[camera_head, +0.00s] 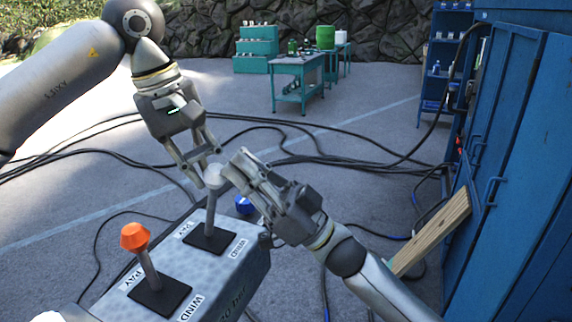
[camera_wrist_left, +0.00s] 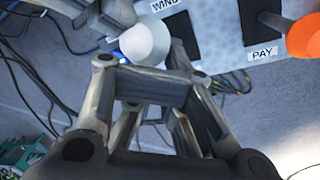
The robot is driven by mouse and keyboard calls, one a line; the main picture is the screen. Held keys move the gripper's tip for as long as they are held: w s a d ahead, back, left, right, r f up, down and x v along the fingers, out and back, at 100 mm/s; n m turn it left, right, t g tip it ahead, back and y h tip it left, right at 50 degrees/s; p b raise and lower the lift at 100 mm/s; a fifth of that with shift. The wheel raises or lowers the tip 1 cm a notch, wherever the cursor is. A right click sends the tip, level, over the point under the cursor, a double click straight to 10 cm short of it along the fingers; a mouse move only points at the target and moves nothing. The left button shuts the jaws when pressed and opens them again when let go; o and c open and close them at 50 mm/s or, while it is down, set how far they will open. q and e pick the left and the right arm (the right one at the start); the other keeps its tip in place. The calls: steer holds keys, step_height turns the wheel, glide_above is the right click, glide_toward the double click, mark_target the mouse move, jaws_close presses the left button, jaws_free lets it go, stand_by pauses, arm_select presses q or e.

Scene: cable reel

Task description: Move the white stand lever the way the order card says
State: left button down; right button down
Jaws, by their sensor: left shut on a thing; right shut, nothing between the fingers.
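The white stand lever (camera_head: 210,214) has a pale round knob and a grey stem. It stands nearly upright in a black plate on the grey stand (camera_head: 245,262), between PAY and WIND labels. My left gripper (camera_head: 203,168) is shut at its knob, coming down from above. In the left wrist view the white knob (camera_wrist_left: 146,42) shows just beyond the fingers, which partly hide the contact. My right gripper (camera_head: 240,168) is shut and empty, close to the right of the knob; I cannot tell whether it touches. No order card is readable in these frames.
An orange-knobbed lever (camera_head: 148,262) stands nearer on the same stand, with its own labels. A blue knob (camera_head: 244,205) is behind my right gripper. Cables lie across the floor. A blue cabinet (camera_head: 520,170) and a leaning wooden plank (camera_head: 432,234) are at right.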

stand_by(0.8)
arm_select(q)
steer(key=c, duration=0.9)
jaws_free()
steer(key=shift+c, duration=0.2)
